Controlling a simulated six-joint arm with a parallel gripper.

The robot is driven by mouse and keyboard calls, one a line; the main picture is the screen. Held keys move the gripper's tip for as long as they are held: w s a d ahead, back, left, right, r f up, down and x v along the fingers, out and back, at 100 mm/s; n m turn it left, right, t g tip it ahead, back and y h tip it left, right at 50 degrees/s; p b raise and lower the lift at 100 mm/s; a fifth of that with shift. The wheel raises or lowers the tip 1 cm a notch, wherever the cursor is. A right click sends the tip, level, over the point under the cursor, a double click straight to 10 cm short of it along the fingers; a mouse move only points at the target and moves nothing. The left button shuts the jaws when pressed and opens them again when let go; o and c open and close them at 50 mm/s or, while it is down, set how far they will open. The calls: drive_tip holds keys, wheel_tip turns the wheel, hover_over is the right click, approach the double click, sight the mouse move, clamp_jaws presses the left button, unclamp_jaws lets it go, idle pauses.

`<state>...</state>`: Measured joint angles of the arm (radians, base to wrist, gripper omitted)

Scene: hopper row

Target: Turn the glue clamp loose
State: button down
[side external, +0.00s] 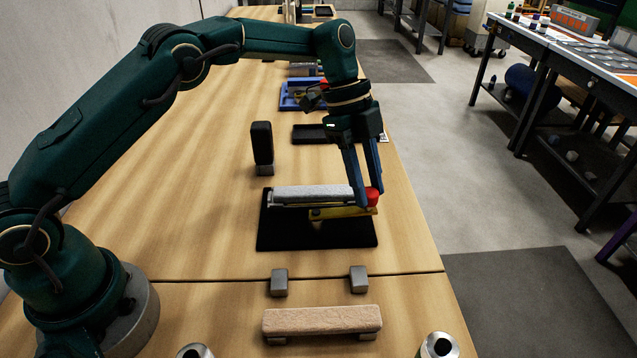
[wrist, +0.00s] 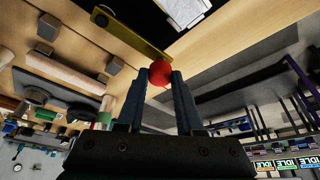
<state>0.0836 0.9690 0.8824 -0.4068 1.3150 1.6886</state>
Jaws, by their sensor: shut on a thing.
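The glue clamp has a black base plate (side external: 275,236), a long grey bar (side external: 312,195) along its top, and a yellow lever (side external: 335,213) running beside the bar toward the right. A red knob (side external: 374,196) sits at the lever's right end. My gripper (side external: 369,203) reaches down from above and is shut on the red knob. In the wrist view, the red knob (wrist: 160,73) is between my two fingertips, with the yellow lever (wrist: 128,32) leading up and left from it. The fingers partly hide the lever's end in the side view.
A black upright block (side external: 262,142) stands behind the clamp. Two grey blocks (side external: 279,282) and a tan bar (side external: 322,321) are in front. A black tray (side external: 312,134) and blue tray (side external: 292,97) lie farther back. The table's right edge is close to the knob.

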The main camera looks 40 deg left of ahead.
drive_tip(key=shift+s+d+m, duration=0.2)
drive_tip(key=shift+d+m, duration=0.05)
drive_tip(key=shift+m, duration=0.15)
drive_tip(key=c, duration=0.5)
unclamp_jaws()
drive_tip(key=shift+c, duration=0.2)
drive_tip(key=shift+v, duration=2.55)
